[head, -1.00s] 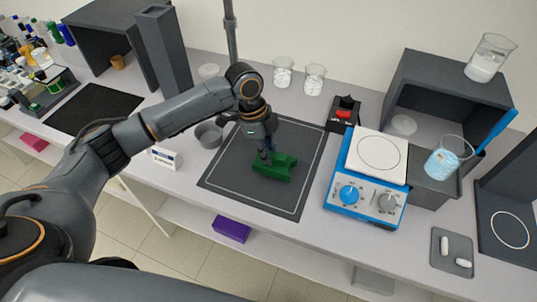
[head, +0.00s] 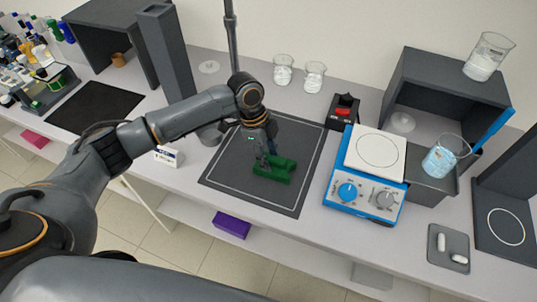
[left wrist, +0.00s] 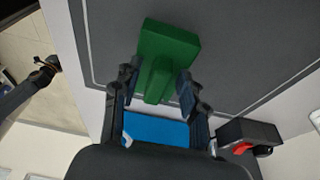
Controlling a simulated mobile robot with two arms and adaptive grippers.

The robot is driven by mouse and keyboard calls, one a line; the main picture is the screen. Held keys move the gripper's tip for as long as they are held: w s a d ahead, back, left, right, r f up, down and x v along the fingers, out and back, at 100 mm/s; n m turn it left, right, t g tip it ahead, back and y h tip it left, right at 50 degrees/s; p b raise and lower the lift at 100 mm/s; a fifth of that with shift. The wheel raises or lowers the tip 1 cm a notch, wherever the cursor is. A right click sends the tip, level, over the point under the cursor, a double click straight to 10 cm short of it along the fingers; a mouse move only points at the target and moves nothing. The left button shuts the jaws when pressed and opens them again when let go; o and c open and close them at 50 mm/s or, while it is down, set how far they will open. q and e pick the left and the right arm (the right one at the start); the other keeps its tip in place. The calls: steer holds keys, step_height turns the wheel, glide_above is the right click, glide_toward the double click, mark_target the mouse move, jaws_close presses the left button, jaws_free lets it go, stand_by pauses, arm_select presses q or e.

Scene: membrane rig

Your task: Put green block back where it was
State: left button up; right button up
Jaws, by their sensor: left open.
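The green block (head: 274,170) lies on the dark mat with a pale outline (head: 240,184), near its middle. In the left wrist view the block (left wrist: 168,45) has a wide end and a narrower stem. My left gripper (head: 266,161) is over the block, pointing down. In the left wrist view its two fingers (left wrist: 158,88) stand apart on either side of the stem. The gripper is open, and part of the block is hidden behind it in the head view. My right gripper is not in view.
A blue and white hot plate (head: 364,172) stands right of the mat. A black box with a red switch (head: 342,111) stands behind, near two beakers (head: 299,74). A grey cup (head: 209,135) is partly behind my arm.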

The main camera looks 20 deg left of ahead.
arm_select(q)
steer(key=b+v, duration=0.3)
steer(key=v, duration=0.9)
